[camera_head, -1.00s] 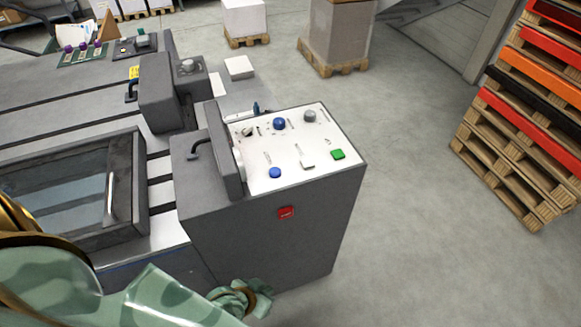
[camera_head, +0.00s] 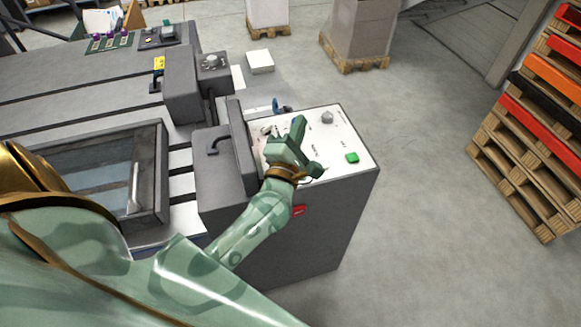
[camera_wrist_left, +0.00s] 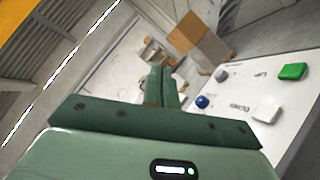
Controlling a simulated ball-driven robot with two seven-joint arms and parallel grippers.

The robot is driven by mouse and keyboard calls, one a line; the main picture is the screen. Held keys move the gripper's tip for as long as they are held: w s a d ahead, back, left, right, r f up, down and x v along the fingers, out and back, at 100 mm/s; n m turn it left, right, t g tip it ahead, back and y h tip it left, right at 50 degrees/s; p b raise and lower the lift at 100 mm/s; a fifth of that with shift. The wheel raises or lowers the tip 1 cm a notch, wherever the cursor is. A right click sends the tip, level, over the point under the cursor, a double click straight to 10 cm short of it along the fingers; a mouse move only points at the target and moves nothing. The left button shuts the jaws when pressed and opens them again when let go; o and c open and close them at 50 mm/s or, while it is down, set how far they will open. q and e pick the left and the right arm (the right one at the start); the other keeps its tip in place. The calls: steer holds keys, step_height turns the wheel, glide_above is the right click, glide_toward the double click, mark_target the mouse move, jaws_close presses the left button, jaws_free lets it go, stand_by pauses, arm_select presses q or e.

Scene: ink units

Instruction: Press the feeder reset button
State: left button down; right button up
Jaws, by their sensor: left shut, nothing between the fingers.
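A grey console has a white sloped control panel (camera_head: 360,145) with several controls. A green square button (camera_head: 351,157) sits at its right; it also shows in the left wrist view (camera_wrist_left: 292,71). A grey knob (camera_head: 327,117) is at the far edge. The left wrist view also shows a blue round button (camera_wrist_left: 202,101) and a white rocker-like control (camera_wrist_left: 267,112). The labels are too small to read surely, so I cannot tell which is feeder reset. My left gripper (camera_head: 299,121) is shut and empty over the panel, hiding its middle; contact is unclear. My right gripper is out of view.
A red square (camera_head: 299,210) is on the console's front. An upright grey plate with a handle (camera_head: 218,142) borders the panel's left. The press with a glass cover (camera_head: 90,180) is further left. Stacked pallets (camera_head: 530,130) stand right; the floor between is clear.

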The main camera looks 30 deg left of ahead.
arm_select(q)
steer(key=a+r+n+g+y+p, duration=0.1)
steer(key=a+r+n+g+y, duration=0.4)
steer(key=n, duration=0.9)
steer(key=s+d+f+n+g+h, duration=0.1)
steer(key=d+f+n+g+h, duration=0.2)
steer(key=f+n+g+h, duration=0.2)
step_height(320, 180, down, 4)
steer(key=n+g, duration=0.1)
steer(key=n, duration=0.4)
steer(key=shift+d+r+n+g+h+p, duration=0.2)
steer(key=shift+d+n+g+h+p, duration=0.15)
steer(key=shift+d+n+g+h, duration=0.05)
steer(key=shift+f, duration=0.1)
step_height(320, 180, down, 8)
steer(key=b, duration=0.6)
steer(key=shift+f+b, duration=0.3)
steer(key=shift+b, duration=0.3)
